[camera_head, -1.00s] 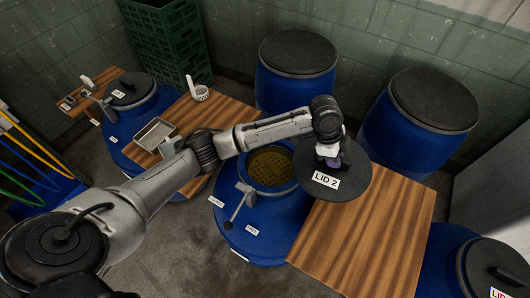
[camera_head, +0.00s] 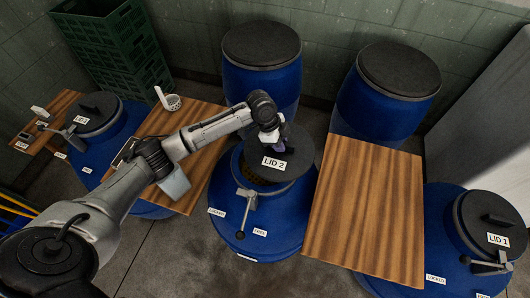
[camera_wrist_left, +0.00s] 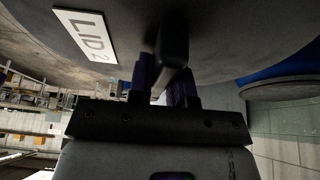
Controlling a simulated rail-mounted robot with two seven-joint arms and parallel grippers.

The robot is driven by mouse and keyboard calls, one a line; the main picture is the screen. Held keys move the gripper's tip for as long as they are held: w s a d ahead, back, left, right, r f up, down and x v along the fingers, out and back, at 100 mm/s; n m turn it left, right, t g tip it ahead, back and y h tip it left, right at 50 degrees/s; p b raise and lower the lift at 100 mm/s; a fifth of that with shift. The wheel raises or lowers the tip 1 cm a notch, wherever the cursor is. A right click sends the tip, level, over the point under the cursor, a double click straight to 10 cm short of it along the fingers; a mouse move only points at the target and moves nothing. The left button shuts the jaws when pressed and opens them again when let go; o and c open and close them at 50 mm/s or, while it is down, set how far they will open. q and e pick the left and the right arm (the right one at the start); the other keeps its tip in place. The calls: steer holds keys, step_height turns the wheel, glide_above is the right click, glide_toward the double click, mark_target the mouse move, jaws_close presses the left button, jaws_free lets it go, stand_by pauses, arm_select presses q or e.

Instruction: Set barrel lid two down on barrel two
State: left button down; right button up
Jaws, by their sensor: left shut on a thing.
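Lid two (camera_head: 298,160), a dark round lid with a white "LID 2" label, is over the opening of blue barrel two (camera_head: 278,232). The left rim of the opening still shows beside the lid, so the lid is off-centre to the right. I cannot tell whether it touches the rim. My left gripper (camera_head: 274,142) is shut on the lid's handle. A grey lever latch (camera_head: 247,205) stands at the barrel's front. My right gripper is not in view.
A wooden board (camera_head: 365,215) lies right of barrel two; another (camera_head: 190,140) lies left. Two closed blue barrels (camera_head: 262,80) (camera_head: 390,100) stand behind. A barrel with lid one (camera_head: 495,225) is at right, a lidded barrel (camera_head: 98,135) at left. Green crates (camera_head: 110,50) are stacked back left.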

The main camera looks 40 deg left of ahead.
mark_target(265, 153)
arm_select(q)
steer(key=s+a+f, duration=0.1)
steer(key=a+f, duration=0.1)
steer(key=s+a+f, duration=0.1)
steer(key=a, duration=0.1)
steer(key=shift+s, duration=0.35)
steer(key=shift+f, duration=1.9)
steer(key=shift+f, duration=0.35)
steer(key=shift+f, duration=0.2)
steer(key=c, duration=1)
jaws_free()
steer(key=shift+c, duration=0.2)
steer(key=shift+r, duration=0.45)
steer(key=v, duration=1.2)
steer(key=shift+r+p, duration=0.1)
steer(key=shift+p, duration=0.2)
